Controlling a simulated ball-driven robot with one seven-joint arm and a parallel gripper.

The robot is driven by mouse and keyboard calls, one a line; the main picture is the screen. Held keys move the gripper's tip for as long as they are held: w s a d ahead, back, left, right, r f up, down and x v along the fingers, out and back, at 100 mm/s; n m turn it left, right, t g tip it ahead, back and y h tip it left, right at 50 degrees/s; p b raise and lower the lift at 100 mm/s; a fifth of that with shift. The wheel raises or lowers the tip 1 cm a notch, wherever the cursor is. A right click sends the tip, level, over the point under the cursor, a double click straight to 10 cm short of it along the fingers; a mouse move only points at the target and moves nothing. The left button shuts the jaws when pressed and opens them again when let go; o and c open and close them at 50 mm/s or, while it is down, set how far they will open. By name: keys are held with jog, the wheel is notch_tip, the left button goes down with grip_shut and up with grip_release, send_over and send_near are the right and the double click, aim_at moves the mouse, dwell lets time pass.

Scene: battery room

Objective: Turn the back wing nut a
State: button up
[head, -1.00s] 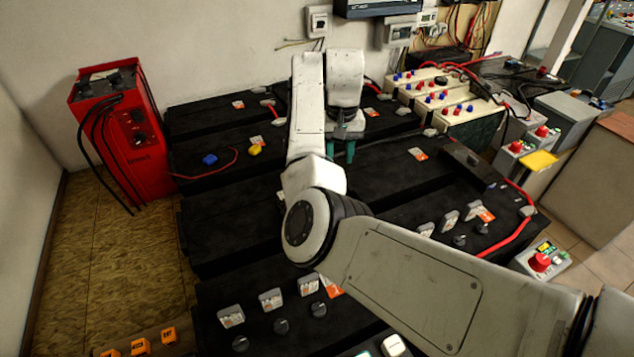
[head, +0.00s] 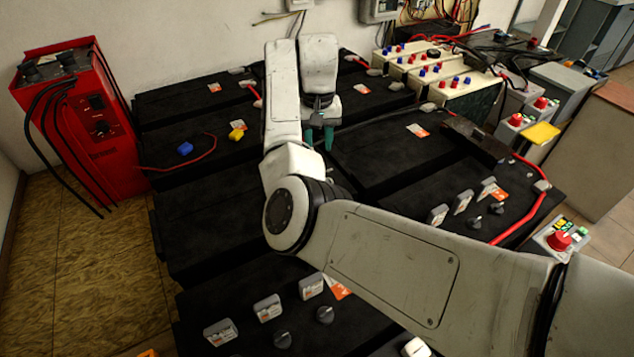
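My gripper (head: 319,138) points down over the black battery blocks near the middle of the head view. Its two teal fingers stand apart with a gap between them, and nothing shows in the gap. A small blue piece (head: 185,148) and a small yellow piece (head: 236,133) sit on a block left of my arm. Dark knobs (head: 325,314) stand on the front block beside grey labelled tags (head: 311,286). I cannot tell which of these small parts, if any, is the back wing nut a. My arm hides part of the block tops.
A red charger cabinet (head: 85,130) with black cables stands at the left. A red cable (head: 205,158) runs from it onto a block. Cream batteries (head: 455,88) with red and blue caps stand at the back right. Floor (head: 85,260) is open at the lower left.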

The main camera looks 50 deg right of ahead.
notch_tip(320, 180, down, 12)
jog(key=shift+r+b, duration=0.1)
jog(key=shift+b, duration=0.4)
grip_shut()
dwell(0.4)
